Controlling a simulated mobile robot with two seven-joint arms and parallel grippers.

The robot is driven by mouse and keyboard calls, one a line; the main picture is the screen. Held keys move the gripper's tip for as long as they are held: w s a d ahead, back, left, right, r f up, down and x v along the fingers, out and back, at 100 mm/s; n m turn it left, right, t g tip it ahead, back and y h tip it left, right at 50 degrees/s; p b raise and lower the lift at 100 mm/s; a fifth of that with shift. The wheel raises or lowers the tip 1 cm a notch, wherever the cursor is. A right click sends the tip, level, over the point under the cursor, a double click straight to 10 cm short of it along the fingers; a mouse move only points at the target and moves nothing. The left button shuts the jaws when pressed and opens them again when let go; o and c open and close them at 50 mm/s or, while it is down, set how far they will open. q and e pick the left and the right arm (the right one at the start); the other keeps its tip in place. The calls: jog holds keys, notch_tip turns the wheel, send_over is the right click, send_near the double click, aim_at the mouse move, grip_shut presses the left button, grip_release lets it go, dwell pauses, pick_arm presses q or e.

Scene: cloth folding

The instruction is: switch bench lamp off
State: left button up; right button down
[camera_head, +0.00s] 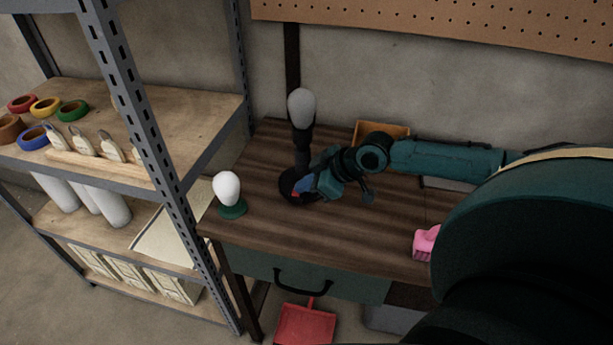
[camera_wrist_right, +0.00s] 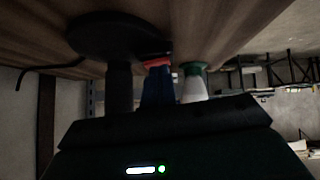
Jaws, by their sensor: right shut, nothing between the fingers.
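The bench lamp has a round black base (camera_head: 287,192), a dark stem and a grey bulb (camera_head: 301,108) that shows no glow. It stands upright on the brown bench (camera_head: 345,236). In the wrist view, which is upside down, its base (camera_wrist_right: 112,36) and stem (camera_wrist_right: 119,88) show. My right gripper (camera_head: 303,187) is shut and empty, low at the right side of the lamp base. Its red-tipped fingers (camera_wrist_right: 158,66) are close to a small dark block on the base; contact cannot be told. My left gripper is not in view.
A white bulb shape on a green base (camera_head: 232,210) stands at the bench's left front. An orange box (camera_head: 372,129) is behind my right arm. A pink brush (camera_head: 425,241) lies right. A metal shelf (camera_head: 140,115) stands left. The bench front middle is clear.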

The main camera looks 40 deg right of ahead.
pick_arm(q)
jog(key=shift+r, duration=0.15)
pick_arm(e)
jog(key=shift+s+a+f, duration=0.1)
jog(key=shift+s+a, duration=0.1)
jog(key=shift+a, duration=0.05)
